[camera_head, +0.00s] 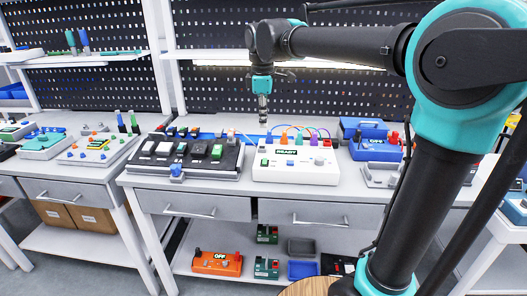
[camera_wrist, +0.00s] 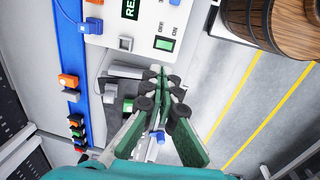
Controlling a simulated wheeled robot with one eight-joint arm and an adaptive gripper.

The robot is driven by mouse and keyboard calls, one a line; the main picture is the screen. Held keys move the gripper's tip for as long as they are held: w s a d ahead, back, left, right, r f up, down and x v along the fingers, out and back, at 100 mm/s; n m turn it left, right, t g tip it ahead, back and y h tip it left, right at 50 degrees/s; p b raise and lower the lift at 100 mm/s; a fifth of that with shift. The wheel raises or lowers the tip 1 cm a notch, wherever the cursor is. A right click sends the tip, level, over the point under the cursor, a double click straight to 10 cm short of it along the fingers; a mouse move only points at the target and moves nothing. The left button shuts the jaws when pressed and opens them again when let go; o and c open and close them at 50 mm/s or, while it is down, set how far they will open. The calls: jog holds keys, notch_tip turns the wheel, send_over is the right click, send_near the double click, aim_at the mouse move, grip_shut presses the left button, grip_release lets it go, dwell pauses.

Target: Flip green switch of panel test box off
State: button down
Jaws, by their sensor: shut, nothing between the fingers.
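The white test box (camera_head: 305,176) stands on the middle bench, with a display reading READY (camera_head: 286,151) and coloured wires arching over its back. A small green switch (camera_head: 265,162) sits on its front left. In the wrist view, part of the white box (camera_wrist: 145,22) shows at the top, and its green switch (camera_wrist: 165,45) lies just beyond my fingertips. I cannot tell the switch's position. My gripper (camera_head: 263,120) points down above the back of the bench, apart from the box. In the wrist view, my gripper (camera_wrist: 160,72) is shut and empty.
A black switch board (camera_head: 190,158) with white and green rockers stands left of the box. A blue box (camera_head: 374,152) reading OFF is at the right. An orange box (camera_head: 217,263) is on the lower shelf. A wooden barrel (camera_wrist: 270,20) shows in the wrist view.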

aim_at(264, 162)
jog(key=f, duration=0.4)
jog(key=w+f, duration=0.1)
jog(key=f, duration=0.8)
jog(key=shift+w+f, duration=0.15)
jog(key=shift+w, duration=0.2)
jog(key=shift+f, duration=0.25)
jog(key=shift+s, duration=0.75)
jog(key=shift+r, duration=0.1)
jog(key=shift+r, duration=0.25)
notch_tip(264, 162, up, 13)
jog(key=s, duration=0.1)
jog(key=shift+s+r, duration=0.2)
jog(key=shift+s, duration=0.1)
